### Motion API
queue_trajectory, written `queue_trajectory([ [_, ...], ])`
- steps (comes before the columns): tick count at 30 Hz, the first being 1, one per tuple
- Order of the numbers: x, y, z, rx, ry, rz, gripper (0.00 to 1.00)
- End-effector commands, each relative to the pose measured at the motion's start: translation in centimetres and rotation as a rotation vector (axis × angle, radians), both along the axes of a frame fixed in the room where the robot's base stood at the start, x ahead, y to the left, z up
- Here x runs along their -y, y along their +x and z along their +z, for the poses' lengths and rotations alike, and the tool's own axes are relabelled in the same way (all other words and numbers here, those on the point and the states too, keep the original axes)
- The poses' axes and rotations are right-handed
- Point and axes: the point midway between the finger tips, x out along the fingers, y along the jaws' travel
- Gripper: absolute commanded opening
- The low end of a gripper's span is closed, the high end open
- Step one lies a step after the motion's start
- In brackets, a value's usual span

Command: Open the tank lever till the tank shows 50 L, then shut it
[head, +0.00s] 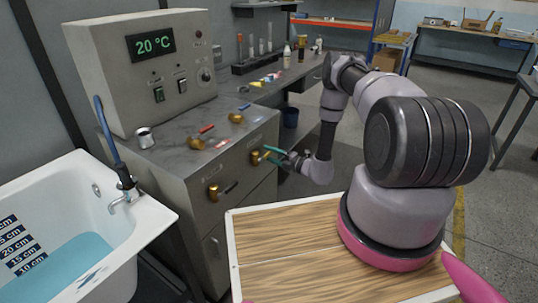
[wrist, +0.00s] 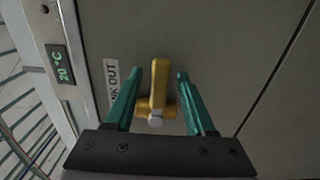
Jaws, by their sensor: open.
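My gripper (head: 270,154) is at the front face of the grey cabinet, at its right-hand brass lever (head: 255,157). In the wrist view my gripper (wrist: 160,72) is open, with one teal finger on each side of the brass lever (wrist: 159,82). Small gaps show between the lever and both fingers. A partly hidden label (wrist: 111,82) beside it ends in "OUT". The lever's handle points up in the wrist picture. The grey control box has a green display (head: 152,44) reading 20 °C. No litre reading is visible.
Another brass valve (head: 214,191) with a dark handle is left on the cabinet front. Valves with red (head: 198,142) and blue (head: 238,117) handles and a metal cup (head: 145,138) are on top. A white bathtub (head: 150,215) holding blue water stands left.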

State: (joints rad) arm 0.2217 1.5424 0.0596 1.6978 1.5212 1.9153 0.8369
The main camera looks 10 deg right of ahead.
Motion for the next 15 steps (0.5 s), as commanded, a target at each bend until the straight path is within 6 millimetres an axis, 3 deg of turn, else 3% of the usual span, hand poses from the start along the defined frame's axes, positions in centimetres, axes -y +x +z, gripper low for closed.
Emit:
queue_trajectory([
  [10, -0.43, 0.39, 0.01, -0.001, 0.001, 0.001, 0.55],
  [11, -0.43, 0.39, 0.02, -0.001, 0.001, 0.001, 0.51],
  [15, -0.42, 0.39, 0.02, -0.001, 0.001, 0.000, 0.00],
])
